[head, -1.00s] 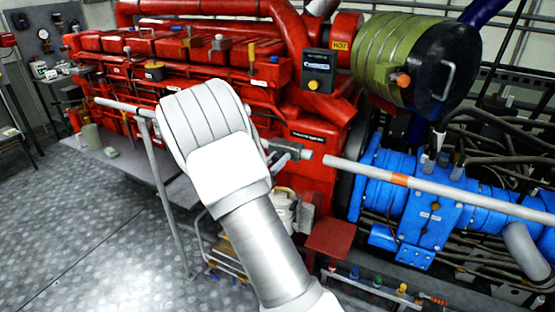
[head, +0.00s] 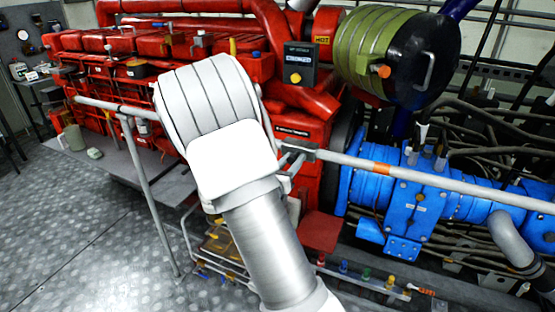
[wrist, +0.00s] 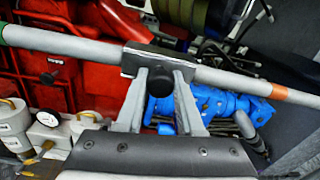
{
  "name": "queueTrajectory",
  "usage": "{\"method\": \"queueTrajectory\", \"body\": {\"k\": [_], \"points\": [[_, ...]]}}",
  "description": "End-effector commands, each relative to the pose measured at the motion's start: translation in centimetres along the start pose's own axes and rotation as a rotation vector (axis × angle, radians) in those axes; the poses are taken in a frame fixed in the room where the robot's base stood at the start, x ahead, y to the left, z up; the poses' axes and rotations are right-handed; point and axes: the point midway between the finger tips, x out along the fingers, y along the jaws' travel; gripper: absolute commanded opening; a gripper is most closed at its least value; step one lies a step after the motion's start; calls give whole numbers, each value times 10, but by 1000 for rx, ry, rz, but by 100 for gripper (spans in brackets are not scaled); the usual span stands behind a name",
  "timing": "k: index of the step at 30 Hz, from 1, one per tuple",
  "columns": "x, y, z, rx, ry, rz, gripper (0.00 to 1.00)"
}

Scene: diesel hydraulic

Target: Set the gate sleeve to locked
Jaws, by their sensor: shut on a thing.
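The gate sleeve (wrist: 155,60) is a dark grey collar on a pale horizontal bar. In the wrist view it spans where the left bar (wrist: 70,42) meets the right bar (wrist: 235,80), with no gap showing. A dark round knob (wrist: 162,82) sticks out from the sleeve. My gripper (wrist: 164,90) is shut on this knob, a finger on each side. In the head view the sleeve (head: 301,151) touches the end of the right bar (head: 345,160). My wrist hides most of the gripper and part of the left bar there.
A red engine (head: 180,60) stands behind the bar, with blue hydraulic units (head: 415,200) and a green cylinder (head: 375,45) at right. Gauges (wrist: 47,117) sit at left in the wrist view. Open metal floor (head: 80,230) lies at front left.

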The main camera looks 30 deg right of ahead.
Motion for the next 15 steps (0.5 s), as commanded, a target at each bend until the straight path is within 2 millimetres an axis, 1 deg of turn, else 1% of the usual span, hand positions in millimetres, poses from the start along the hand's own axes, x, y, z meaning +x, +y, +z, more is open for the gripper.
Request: {"method": "queueTrajectory", "body": {"k": [1, 3, 10, 11, 15], "points": [[0, -4, -1, 1, 1, -3, 0], [0, -6, -1, 1, 1, -4, 0], [1, -8, -2, 0, 2, -7, 0], [1, -8, -2, 0, 2, -8, 38], [1, -7, -2, -1, 2, -7, 63]]}}
